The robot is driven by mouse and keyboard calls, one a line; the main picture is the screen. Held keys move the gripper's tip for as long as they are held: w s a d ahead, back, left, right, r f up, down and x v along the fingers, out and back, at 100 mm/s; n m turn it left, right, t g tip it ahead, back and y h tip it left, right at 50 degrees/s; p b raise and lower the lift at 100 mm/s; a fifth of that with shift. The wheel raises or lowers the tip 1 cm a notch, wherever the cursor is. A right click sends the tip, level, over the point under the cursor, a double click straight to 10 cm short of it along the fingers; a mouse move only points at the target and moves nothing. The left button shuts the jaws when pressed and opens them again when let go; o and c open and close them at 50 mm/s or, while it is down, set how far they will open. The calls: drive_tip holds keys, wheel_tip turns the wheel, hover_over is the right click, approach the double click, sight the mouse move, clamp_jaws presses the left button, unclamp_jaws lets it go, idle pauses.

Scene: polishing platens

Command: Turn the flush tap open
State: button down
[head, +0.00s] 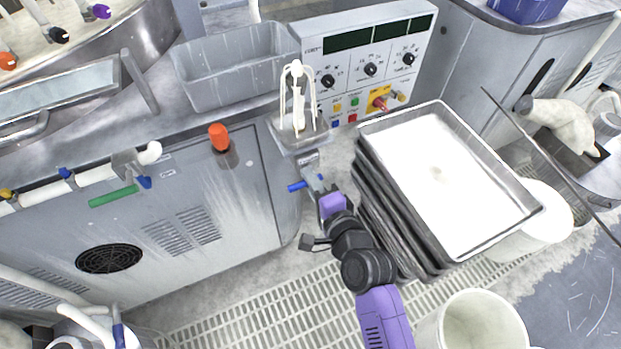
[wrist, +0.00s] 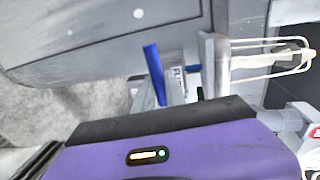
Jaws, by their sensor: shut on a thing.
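The flush tap's blue handle (head: 297,187) is low on the front of the grey cabinet, below the small wire-rack stand. It points left in the head view. In the wrist view the blue handle (wrist: 154,74) is a long bar beyond my purple wrist. My gripper (head: 314,181) reaches it from below and is shut on it. A small blue bit shows on the other side of the jaws. In the wrist view the gripper (wrist: 176,86) is partly hidden behind my wrist's dark edge. The tap's body is mostly hidden by the jaws.
A stack of metal trays (head: 449,187) with a white top stands close right of my arm. A white bucket (head: 484,325) is at the lower right. A green-handled tap (head: 113,196) sits on the white pipe at left. An orange knob (head: 219,134) is above the cabinet front. Grated floor lies below.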

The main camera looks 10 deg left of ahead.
idle(0.3)
drive_tip(key=c, duration=1.4)
unclamp_jaws()
drive_tip(key=v, duration=0.8)
drive_tip(key=shift+w+f, duration=0.1)
